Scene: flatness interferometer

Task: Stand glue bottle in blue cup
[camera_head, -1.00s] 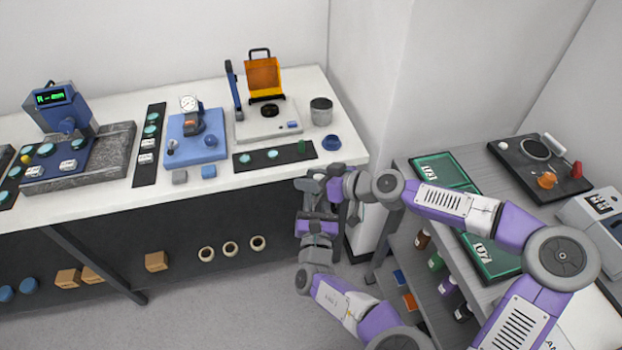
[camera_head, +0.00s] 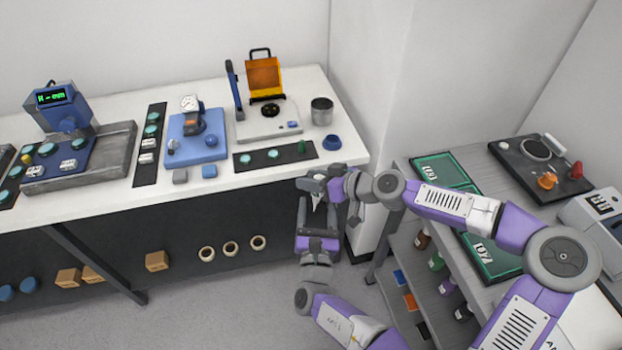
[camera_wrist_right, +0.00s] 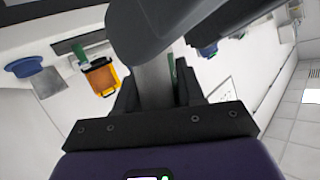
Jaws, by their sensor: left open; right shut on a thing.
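The blue cup (camera_head: 332,142) is small and low and stands on the white bench near its right front corner. My right gripper (camera_head: 318,186) is just off the bench's front edge, below the cup in the head view. It is shut on a small pale thing that looks like the glue bottle (camera_head: 317,203), mostly hidden by the gripper. In the right wrist view the fingers (camera_wrist_right: 158,88) show, but a grey link hides much of the grip. My left gripper (camera_head: 318,222) is open just below, its fingers on either side of the pale thing.
A metal cup (camera_head: 321,111) stands behind the blue cup. A black strip (camera_head: 250,161) with teal discs and a green piece lies to its left. A grey side bench (camera_head: 405,172) with green cases stands at right. The bench corner right of the blue cup is clear.

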